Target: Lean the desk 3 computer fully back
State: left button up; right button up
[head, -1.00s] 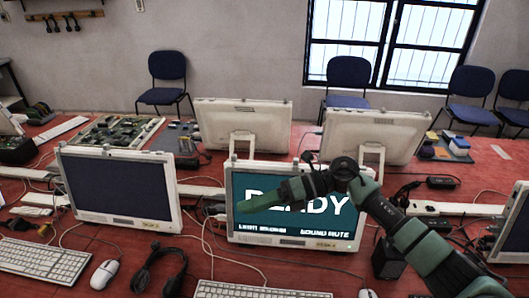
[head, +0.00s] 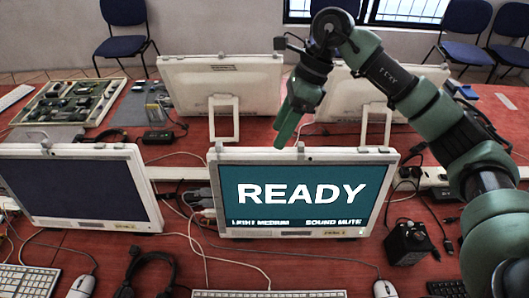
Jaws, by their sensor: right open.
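A white all-in-one computer (head: 303,194) with a teal screen reading READY stands upright at front centre on the red table. I see no desk number, so I cannot tell for sure that it is the desk 3 computer. My right gripper (head: 287,128) is open and empty, pointing down at the middle of this computer's top edge. Its fingertips end close to that edge; I cannot tell whether they touch it. The computer's back and stand are hidden. My left gripper is not in view.
A dark-screened computer (head: 74,190) stands to the left. Two white computers seen from behind (head: 221,84) (head: 362,92) stand across the table. A black box (head: 408,242), cables and mice (head: 385,288) lie around the front. A tray of circuit boards (head: 70,102) lies at the back left.

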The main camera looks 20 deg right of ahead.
aim_at(268, 161)
jog(key=shift+f, duration=0.6)
jog(key=shift+s+f+b, duration=0.15)
jog(key=shift+f+b, duration=0.05)
jog(key=shift+b, duration=0.3)
jog(key=shift+s+f, duration=0.1)
jog(key=shift+s, duration=0.2)
jog(key=shift+a+f, duration=0.15)
jog(key=shift+f, duration=0.05)
jog(key=p+x, duration=0.2)
jog(key=x, duration=0.4)
jog(key=shift+w, duration=0.1)
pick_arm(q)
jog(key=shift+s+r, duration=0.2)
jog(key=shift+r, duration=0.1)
pick_arm(e)
jog(key=shift+a+f, duration=0.3)
jog(key=shift+f, duration=0.4)
grip_shut()
